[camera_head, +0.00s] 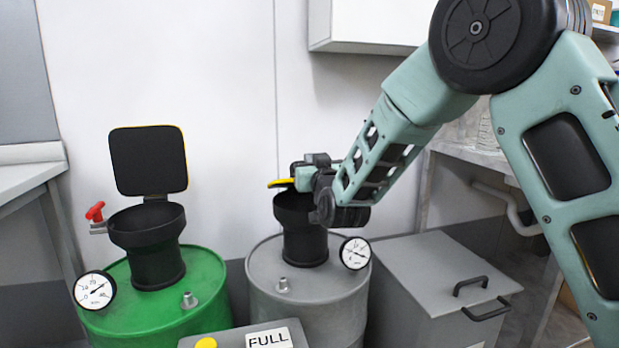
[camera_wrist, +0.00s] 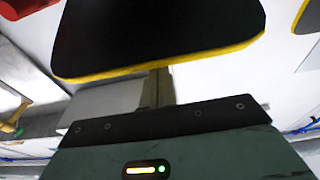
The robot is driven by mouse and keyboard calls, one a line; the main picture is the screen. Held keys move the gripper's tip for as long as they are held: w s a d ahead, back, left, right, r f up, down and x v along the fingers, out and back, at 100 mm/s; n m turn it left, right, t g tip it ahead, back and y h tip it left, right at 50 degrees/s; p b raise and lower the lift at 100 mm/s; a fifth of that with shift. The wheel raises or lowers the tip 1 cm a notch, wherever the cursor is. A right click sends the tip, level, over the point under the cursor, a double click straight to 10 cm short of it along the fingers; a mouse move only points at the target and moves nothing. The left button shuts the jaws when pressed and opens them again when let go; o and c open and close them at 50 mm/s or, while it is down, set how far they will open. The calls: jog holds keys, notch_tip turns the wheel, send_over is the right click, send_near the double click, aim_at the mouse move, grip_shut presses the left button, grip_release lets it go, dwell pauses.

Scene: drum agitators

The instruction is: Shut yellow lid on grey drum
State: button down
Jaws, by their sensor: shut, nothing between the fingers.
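The grey drum (camera_head: 308,300) stands right of centre in the head view, with a black funnel neck (camera_head: 301,226) on top. The yellow lid (camera_head: 280,183) shows only as a thin yellow edge just above the neck's left rim; my gripper hides the rest. It looks raised off the rim, but its exact tilt is hard to tell. My gripper (camera_head: 304,180) is shut and empty, over the neck beside the lid. In the wrist view a black panel with a yellow rim (camera_wrist: 160,38) fills the top, just beyond my shut fingers (camera_wrist: 158,88). I cannot tell whether they touch.
A green drum (camera_head: 205,275) stands to the left with its black lid (camera_head: 148,160) upright and a red valve handle (camera_head: 95,211). A grey bin (camera_head: 430,270) with black handles is right of the grey drum. A "FULL" sign box (camera_head: 268,338) sits in front. A wall cabinet (camera_head: 370,25) hangs above.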

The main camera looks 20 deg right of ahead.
jog(key=f+t+b, duration=0.1)
jog(key=b, duration=0.2)
jog(key=s+f+t+b, duration=0.1)
jog(key=f+b, duration=0.1)
jog(key=b, duration=0.1)
jog(key=s+f+t+b, duration=0.1)
jog(key=f+b, duration=0.1)
jog(key=shift+s+f+b, duration=0.2)
jog(key=shift+f+b, duration=0.05)
jog(key=shift+b, duration=0.15)
jog(key=b, duration=0.1)
jog(key=f+b, duration=0.1)
jog(key=shift+s+f+b, duration=0.25)
jog(key=shift+s+b, duration=0.1)
jog(key=shift+f, duration=0.1)
